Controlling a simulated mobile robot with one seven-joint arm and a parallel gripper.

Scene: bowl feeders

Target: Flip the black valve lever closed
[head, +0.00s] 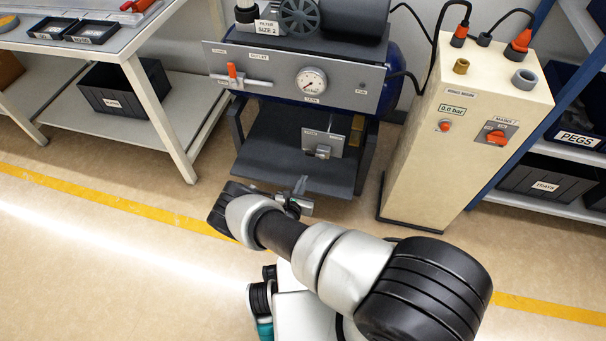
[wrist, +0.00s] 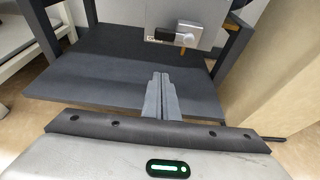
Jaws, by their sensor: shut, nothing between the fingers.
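The black valve lever (wrist: 165,34) points left from a silver valve body (wrist: 189,36) on a small grey panel (wrist: 208,8) in the wrist view. In the head view the valve body (head: 323,151) sits low on the same panel (head: 318,136), under the compressor, and the lever is hard to make out. My gripper (head: 301,184) is in front of and below the panel, apart from the lever. In the wrist view my gripper (wrist: 161,78) has its two fingers together, empty, over the dark lower shelf (wrist: 100,65).
Above is a panel with an orange-handled valve (head: 232,72) and a gauge (head: 311,80). A beige cabinet (head: 440,165) with orange knobs stands close on the right. A workbench (head: 130,50) is at left. The shelf's side posts flank the lever panel; open floor lies in front.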

